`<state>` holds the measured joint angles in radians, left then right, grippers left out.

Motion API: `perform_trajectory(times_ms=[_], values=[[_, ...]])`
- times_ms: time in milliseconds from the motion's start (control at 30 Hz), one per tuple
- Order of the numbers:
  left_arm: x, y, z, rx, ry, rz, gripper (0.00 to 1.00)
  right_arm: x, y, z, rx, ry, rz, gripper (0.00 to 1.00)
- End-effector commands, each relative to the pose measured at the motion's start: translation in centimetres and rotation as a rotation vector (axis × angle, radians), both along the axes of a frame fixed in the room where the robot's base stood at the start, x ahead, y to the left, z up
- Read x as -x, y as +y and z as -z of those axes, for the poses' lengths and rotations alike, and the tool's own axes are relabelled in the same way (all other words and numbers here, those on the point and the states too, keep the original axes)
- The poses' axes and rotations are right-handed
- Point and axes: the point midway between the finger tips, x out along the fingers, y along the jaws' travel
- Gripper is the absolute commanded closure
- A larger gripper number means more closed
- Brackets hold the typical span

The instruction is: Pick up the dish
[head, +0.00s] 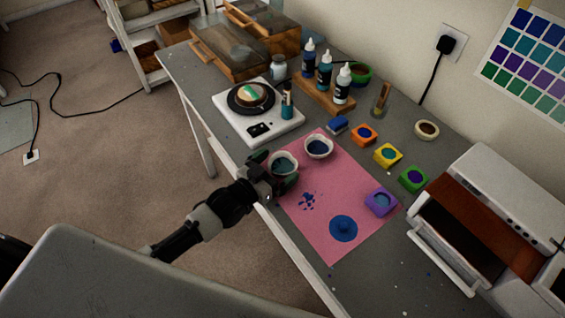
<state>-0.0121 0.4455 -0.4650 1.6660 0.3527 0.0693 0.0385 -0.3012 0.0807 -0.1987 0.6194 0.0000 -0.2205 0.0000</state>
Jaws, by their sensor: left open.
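Two small white dishes stand on the pink mat (312,222). One dish (284,163) holds teal liquid and stands at the mat's left edge. The other dish (319,147) holds dark blue liquid, just behind and to its right. My left gripper (273,171) is open at the teal dish, with its dark fingers close to the near side. The gripper hides part of that dish's lower wall. I cannot tell whether the fingers touch it. My right gripper is not in view.
A white scale (262,128) with a round black piece stands behind. Bottles (325,72) stand in a wooden rack. Colored molds (388,155) line the mat's right side. Blue spills (343,228) lie on the mat. A white machine (500,215) fills the right.

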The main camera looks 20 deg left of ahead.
Motion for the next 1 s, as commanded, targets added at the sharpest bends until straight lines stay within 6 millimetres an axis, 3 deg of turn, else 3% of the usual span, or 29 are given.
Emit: perform_trajectory(times_ms=[100, 367, 667, 1000], values=[[-1.04, -0.59, 0.07, 0.001, 0.000, 0.000, 0.00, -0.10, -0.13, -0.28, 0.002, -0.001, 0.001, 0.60], [-1.22, -0.69, 0.24, 0.000, 0.002, 0.000, 0.00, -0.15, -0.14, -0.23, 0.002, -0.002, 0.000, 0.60], [-1.21, -0.67, 0.23, 0.000, 0.002, 0.000, 0.44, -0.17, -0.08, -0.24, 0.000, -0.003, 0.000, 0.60], [-1.22, -0.67, -0.10, 0.001, 0.000, 0.000, 0.44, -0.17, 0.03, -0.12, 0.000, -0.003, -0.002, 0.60]])
